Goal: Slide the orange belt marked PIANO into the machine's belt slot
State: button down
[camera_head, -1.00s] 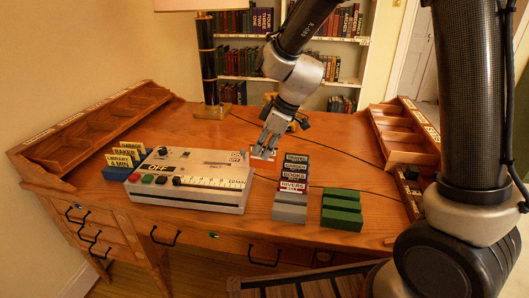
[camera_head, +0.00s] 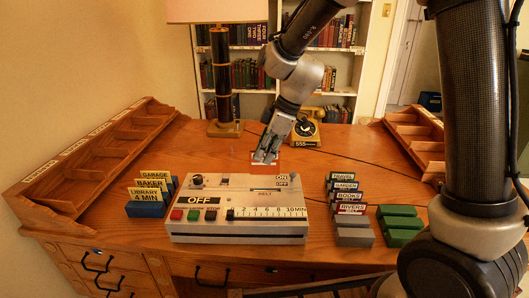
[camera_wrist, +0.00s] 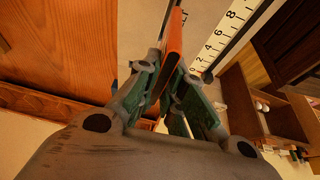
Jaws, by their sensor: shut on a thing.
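The orange belt (camera_wrist: 173,62) is a thin strip gripped edge-on between my fingers in the wrist view. Its PIANO marking cannot be read. My gripper (camera_head: 265,158) is shut on it, above and behind the machine's back edge in the head view. The fingers hide much of the belt there. The cream machine (camera_head: 190,222) stands at the desk's front, with an OFF plate, coloured buttons and a minute scale. Its belt slot (camera_head: 264,187) is on top near the back, by the BELT label. The belt appears apart from the slot.
A blue rack (camera_head: 146,209) of yellow cards stands left of the machine. A grey rack (camera_head: 354,237) of labelled cards and green blocks (camera_head: 400,228) stand right. A telephone (camera_head: 305,133) and lamp (camera_head: 220,90) are behind. Wooden trays (camera_head: 95,155) line the desk's sides.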

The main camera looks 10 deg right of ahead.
aim_at(262, 173)
dwell(0.3)
jog(key=shift+f, duration=2.5)
jog(key=shift+f, duration=0.1)
jog(key=shift+f, duration=2.4)
jog(key=c, duration=1.5)
grip_release()
jog(key=shift+o, duration=0.2)
jog(key=shift+r, duration=0.15)
jog(key=v, duration=1.1)
jog(key=shift+d+r, duration=0.25)
jog(key=shift+r, duration=0.1)
